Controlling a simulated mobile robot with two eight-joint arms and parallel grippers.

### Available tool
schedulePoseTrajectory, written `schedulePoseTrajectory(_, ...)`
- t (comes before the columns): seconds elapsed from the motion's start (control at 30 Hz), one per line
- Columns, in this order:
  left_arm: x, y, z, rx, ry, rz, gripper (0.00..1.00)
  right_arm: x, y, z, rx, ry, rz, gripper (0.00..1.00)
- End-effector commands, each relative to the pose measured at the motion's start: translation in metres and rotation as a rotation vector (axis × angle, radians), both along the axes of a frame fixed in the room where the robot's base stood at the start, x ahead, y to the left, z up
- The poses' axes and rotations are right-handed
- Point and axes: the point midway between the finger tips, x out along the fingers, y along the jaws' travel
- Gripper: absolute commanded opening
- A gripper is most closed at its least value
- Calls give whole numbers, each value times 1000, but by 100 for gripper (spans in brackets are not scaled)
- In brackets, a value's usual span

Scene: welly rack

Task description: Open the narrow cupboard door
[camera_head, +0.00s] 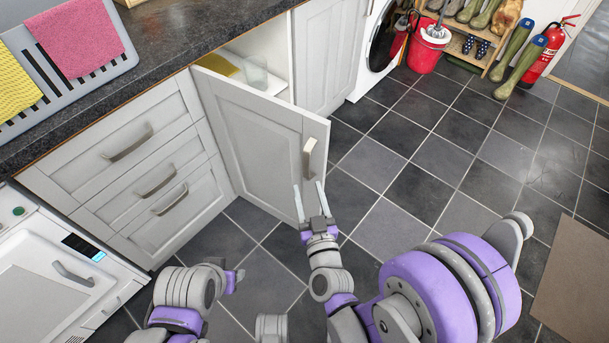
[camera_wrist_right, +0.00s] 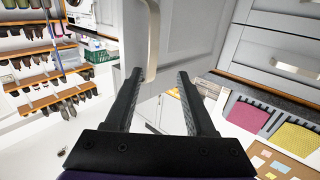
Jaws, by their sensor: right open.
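The narrow cupboard door (camera_head: 262,135) is light grey and stands partly open, swung out from the cabinet front. Its metal handle (camera_head: 309,158) is upright near the door's free edge. My right gripper (camera_head: 308,187) is open and empty, with its fingers just below the handle in the head view. In the right wrist view the door (camera_wrist_right: 192,38) and handle (camera_wrist_right: 152,40) show just beyond the open fingers (camera_wrist_right: 159,75); whether a finger touches the handle I cannot tell. My left arm is low at the left, its gripper (camera_head: 236,279) small and partly hidden.
Inside the cupboard are a clear glass (camera_head: 256,74) and something yellow (camera_head: 217,65). Drawers (camera_head: 135,170) and a white appliance (camera_head: 60,275) stand left of the door. A red bucket (camera_head: 428,48) and boots (camera_head: 520,57) are at the back right. The tiled floor (camera_head: 400,160) right of the door is clear.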

Motion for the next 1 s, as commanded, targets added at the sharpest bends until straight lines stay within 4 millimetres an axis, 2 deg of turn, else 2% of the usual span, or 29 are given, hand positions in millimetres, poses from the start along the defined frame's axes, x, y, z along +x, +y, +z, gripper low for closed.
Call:
schedulePoseTrajectory(0.1, 1, 0, -10, 0, 3, 0, 50, -17, -3, -2, 1, 1, 2, 55)
schedulePoseTrajectory(0.27, 2, 0, -14, 0, 4, 0, 50, -26, -6, -1, 1, 1, 1, 55)
schedulePoseTrajectory(0.83, 2, 0, -14, 0, 4, 0, 50, -27, -7, 0, 0, 2, 1, 55)
schedulePoseTrajectory(1.0, 2, 0, -14, 0, 4, 0, 50, -24, -10, 1, -14, 58, 37, 55)
